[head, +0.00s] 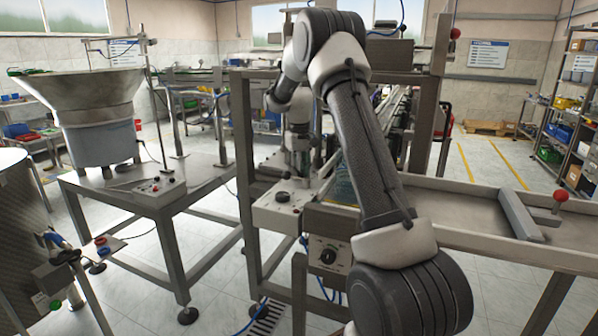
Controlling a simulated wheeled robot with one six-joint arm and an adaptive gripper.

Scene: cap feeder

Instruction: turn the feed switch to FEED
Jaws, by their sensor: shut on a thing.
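My gripper (301,172) points down at the light control panel (264,213) on the left end of the machine frame. Its jaws are shut on what appears to be the feed switch, which they mostly hide. The grip is small in the picture, and I cannot read the switch's position or its FEED mark. A round black knob (282,197) stands on the same panel, just left of and in front of the jaws.
A black dial (328,256) sits on the box below the panel. A bowl feeder (90,105) stands on a steel table at the left, with a small button box (158,187). A long tray (462,205) with a red-knobbed lever (560,196) lies at the right.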

